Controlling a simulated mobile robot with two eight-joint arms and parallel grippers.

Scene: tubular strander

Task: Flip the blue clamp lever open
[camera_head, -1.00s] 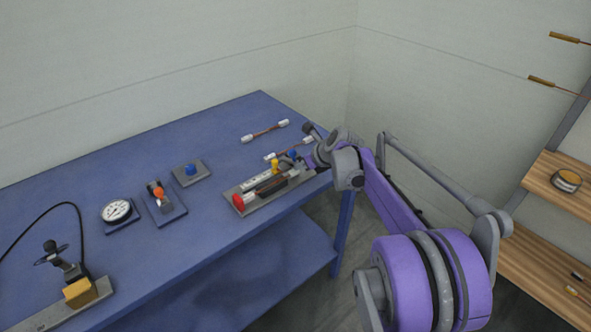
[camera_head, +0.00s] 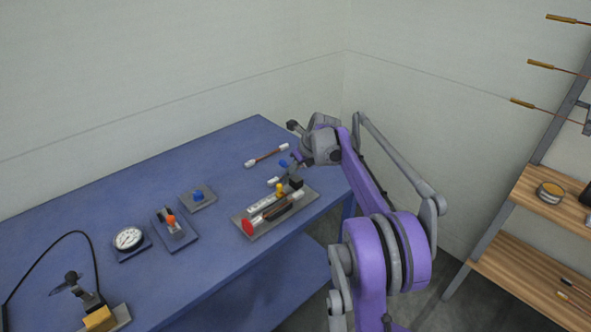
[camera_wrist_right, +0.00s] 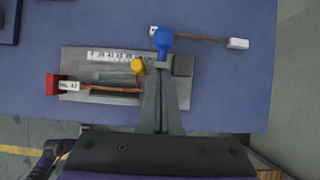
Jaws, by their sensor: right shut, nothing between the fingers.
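The clamp fixture is a grey plate (camera_head: 243,231) with a ruler strip, a cable piece, a red end (camera_head: 247,227) and a yellow knob (camera_head: 280,188). The blue clamp lever's knob (camera_head: 284,163) shows at the fixture's far right side, and in the right wrist view (camera_wrist_right: 163,38) it reaches past the plate's far edge. My right gripper (camera_head: 296,164) is shut and empty above that end. My left gripper is out of view.
A cable with white ends (camera_head: 268,155) lies behind the fixture. To its left on the blue table (camera_head: 120,200) are a blue knob on a plate (camera_head: 197,195), an orange-knobbed device (camera_head: 171,222) and a dial gauge (camera_head: 128,238). Wooden shelves (camera_head: 560,207) stand at right.

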